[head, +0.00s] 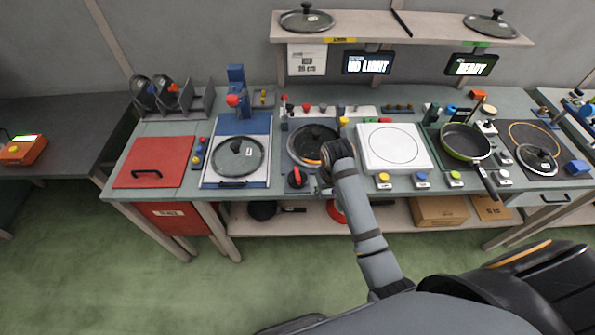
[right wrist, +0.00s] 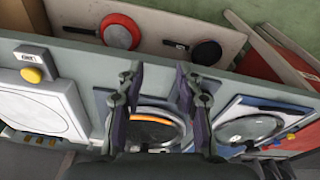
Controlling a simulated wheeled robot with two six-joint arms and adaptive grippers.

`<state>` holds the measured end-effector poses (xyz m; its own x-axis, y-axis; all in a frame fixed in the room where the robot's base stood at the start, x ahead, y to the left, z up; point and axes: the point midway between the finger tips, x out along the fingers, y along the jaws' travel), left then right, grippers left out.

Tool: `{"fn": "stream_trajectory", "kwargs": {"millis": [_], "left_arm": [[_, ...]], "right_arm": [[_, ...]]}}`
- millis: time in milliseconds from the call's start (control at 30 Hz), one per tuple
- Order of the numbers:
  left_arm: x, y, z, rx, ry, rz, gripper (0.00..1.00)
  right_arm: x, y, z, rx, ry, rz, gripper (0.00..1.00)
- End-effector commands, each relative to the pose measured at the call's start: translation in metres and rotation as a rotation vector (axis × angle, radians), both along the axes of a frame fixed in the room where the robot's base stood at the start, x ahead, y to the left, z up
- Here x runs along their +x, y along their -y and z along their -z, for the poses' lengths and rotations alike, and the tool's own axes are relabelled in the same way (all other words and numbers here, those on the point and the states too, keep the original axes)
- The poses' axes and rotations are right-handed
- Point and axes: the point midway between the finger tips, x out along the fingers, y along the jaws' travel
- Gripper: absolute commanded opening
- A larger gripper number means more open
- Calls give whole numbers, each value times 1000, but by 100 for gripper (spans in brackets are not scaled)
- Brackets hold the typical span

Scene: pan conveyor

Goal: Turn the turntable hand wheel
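The turntable (head: 313,140) is a dark round plate with an orange arc at its edge, set in the middle of the bench. A red-and-black round control, perhaps the hand wheel (head: 297,178), sits at its front edge. My right gripper (head: 323,180) is at the bench front, just right of that control, and my wrist partly covers the turntable. In the right wrist view my right gripper (right wrist: 158,90) has its two fingers wide apart, and the turntable (right wrist: 155,125) shows between and beyond them. I cannot make out the hand wheel there. My left gripper is not in view.
A white square plate unit (head: 393,148) stands to the right of the turntable. A lidded pan station (head: 238,158) stands to the left. A green-rimmed pan (head: 465,142) has its handle over the front edge. The shelf below (head: 290,222) holds pans and boxes.

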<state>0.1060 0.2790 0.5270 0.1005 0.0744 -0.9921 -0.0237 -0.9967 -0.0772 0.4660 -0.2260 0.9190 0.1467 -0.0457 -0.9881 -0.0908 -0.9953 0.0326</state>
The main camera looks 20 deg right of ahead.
Motion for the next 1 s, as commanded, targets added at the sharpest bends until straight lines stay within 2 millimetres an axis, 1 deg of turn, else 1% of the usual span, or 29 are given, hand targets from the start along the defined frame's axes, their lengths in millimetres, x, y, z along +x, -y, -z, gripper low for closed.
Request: {"fn": "stream_trajectory", "kwargs": {"millis": [33, 67, 100, 167, 200, 233, 300, 333, 433, 500, 567, 667, 767, 1000], "left_arm": [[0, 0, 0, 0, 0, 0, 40], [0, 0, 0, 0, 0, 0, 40], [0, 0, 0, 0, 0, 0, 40], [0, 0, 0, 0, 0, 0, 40], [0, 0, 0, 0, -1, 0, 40], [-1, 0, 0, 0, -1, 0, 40], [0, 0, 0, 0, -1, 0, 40], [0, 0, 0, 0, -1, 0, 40], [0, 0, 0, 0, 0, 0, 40], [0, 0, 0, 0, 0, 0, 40], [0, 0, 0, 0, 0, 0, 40], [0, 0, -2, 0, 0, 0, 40], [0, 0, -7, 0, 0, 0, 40], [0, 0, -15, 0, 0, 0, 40]], "right_arm": [[20, -7, -9, 12, -12, 7, 36], [31, -11, -13, 18, -24, 12, 36], [46, -17, -21, 26, -41, 16, 36], [68, -28, -34, 37, -68, 21, 36], [81, -35, -44, 43, -86, 21, 36], [89, -40, -52, 46, -98, 20, 36], [104, -48, -67, 47, -122, 20, 36], [108, -51, -72, 48, -130, 19, 36], [115, -57, -82, 48, -145, 17, 36], [116, -58, -83, 48, -150, 16, 36], [116, -58, -83, 47, -150, 16, 36], [116, -58, -77, 47, -152, 16, 36], [115, -57, -62, 47, -153, 16, 36], [115, -57, -10, 47, -151, 16, 36]]}}
